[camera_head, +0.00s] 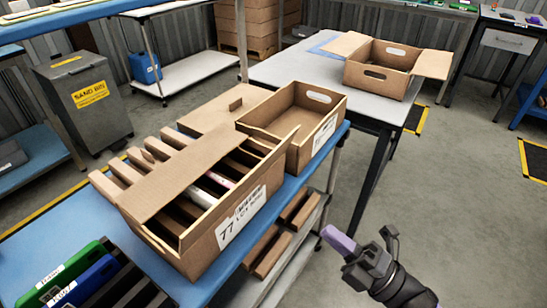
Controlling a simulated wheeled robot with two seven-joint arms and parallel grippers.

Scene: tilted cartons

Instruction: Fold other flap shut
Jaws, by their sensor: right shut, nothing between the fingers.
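A cardboard carton (205,245) labelled 77 stands on the blue table. A long flap or panel (180,180) lies slanting over its top, leaving gaps where dividers and white tubes show. A second, open carton (300,122) stands behind it, with a flat cardboard panel (215,112) at its left. A third carton (382,72) on the white table has a left flap (347,43) and a right flap (432,64) spread outward. My right gripper (340,241), with purple fingers, is shut and empty, right of the blue table and apart from every carton. My left gripper is out of view.
Green and blue binders (65,275) stand at the near left of the blue table (60,235). Brown blocks (268,250) lie on the shelf below. A sand bin (85,100) stands at the left.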

